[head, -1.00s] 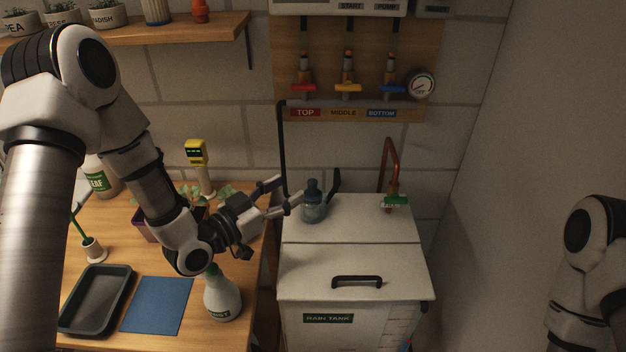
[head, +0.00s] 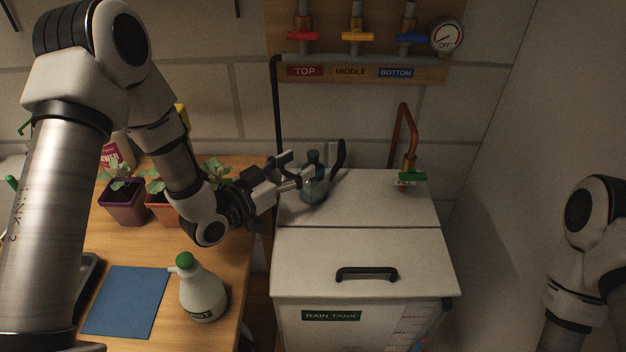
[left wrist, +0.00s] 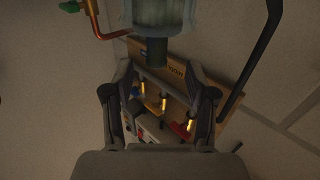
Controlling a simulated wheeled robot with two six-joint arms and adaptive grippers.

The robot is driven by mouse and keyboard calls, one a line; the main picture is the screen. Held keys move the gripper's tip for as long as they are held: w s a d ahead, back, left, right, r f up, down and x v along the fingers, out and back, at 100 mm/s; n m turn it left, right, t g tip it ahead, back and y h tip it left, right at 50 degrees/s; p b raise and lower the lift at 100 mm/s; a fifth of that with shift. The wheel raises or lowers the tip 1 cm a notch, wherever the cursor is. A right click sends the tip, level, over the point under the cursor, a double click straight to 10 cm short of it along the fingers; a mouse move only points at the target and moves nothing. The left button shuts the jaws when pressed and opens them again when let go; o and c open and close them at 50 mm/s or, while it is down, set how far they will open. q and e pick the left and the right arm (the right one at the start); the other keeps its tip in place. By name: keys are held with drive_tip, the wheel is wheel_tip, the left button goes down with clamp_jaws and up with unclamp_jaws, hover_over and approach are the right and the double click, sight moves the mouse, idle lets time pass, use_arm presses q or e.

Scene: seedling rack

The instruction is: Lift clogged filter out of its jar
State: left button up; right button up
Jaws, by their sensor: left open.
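The jar (head: 315,190) is a clear bluish-grey vessel standing on the rain tank's lid at its back left. A dark knob (head: 313,157), which looks like the top of the filter, sticks up from it. The filter's body inside cannot be made out. My left gripper (head: 297,168) is open and empty, its fingertips at the jar's left side near the knob. In the left wrist view the jar (left wrist: 160,12) shows upside down at the top, and the knob (left wrist: 156,52) points down between the open fingers. Contact cannot be told. My right gripper is out of view.
A copper pipe with a green tap (head: 412,177) stands further right. The tank lid (head: 355,212) is otherwise clear around its black handle. A spray bottle (head: 202,295) stands on the wooden bench.

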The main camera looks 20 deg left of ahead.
sight(309, 158)
use_arm(q)
drive_tip(key=x, duration=0.1)
drive_tip(key=p+x, duration=0.1)
drive_tip(key=x, duration=0.2)
drive_tip(key=shift+w+d+r, duration=0.1)
drive_tip(key=shift+d+r, duration=0.2)
drive_tip(key=shift+d, duration=0.05)
drive_tip(key=shift+w+d+f, duration=0.1)
drive_tip(key=shift+w+f, duration=0.05)
drive_tip(key=shift+w, duration=0.2)
drive_tip(key=shift+s, duration=0.1)
clamp_jaws()
